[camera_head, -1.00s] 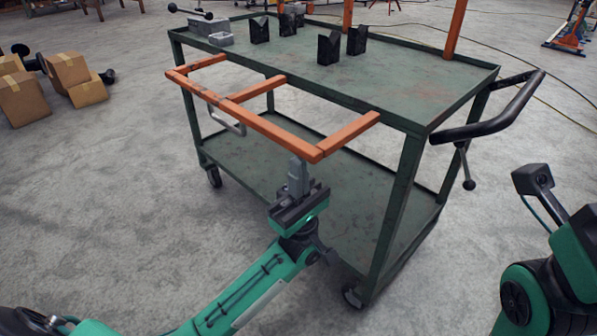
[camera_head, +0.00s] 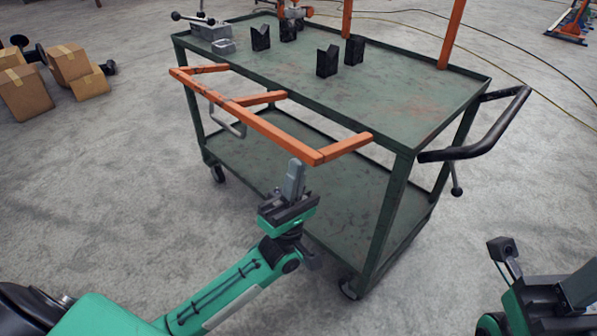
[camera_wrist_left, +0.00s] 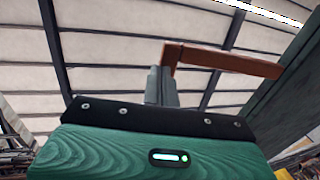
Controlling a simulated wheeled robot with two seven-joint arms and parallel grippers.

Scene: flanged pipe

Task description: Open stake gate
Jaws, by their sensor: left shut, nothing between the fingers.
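The stake gate (camera_head: 283,138) is an orange bar frame on the near long side of a green metal cart (camera_head: 395,100). It is swung down and sticks out roughly level from the cart's top, toward me. A grey metal loop (camera_head: 228,122) hangs under its left part. My left gripper (camera_head: 295,168) is shut and empty, pointing up just below the gate's near right corner. In the left wrist view the fingers (camera_wrist_left: 160,85) stand close beside the orange bar (camera_wrist_left: 225,62); I cannot tell whether they touch. My right arm shows at lower right, its fingers out of view.
Black V-blocks (camera_head: 327,61) and a grey vise (camera_head: 211,30) stand on the cart top. Orange posts (camera_head: 452,32) rise at its far side. A black push handle (camera_head: 485,135) juts out right. Cardboard boxes (camera_head: 28,95) lie at left.

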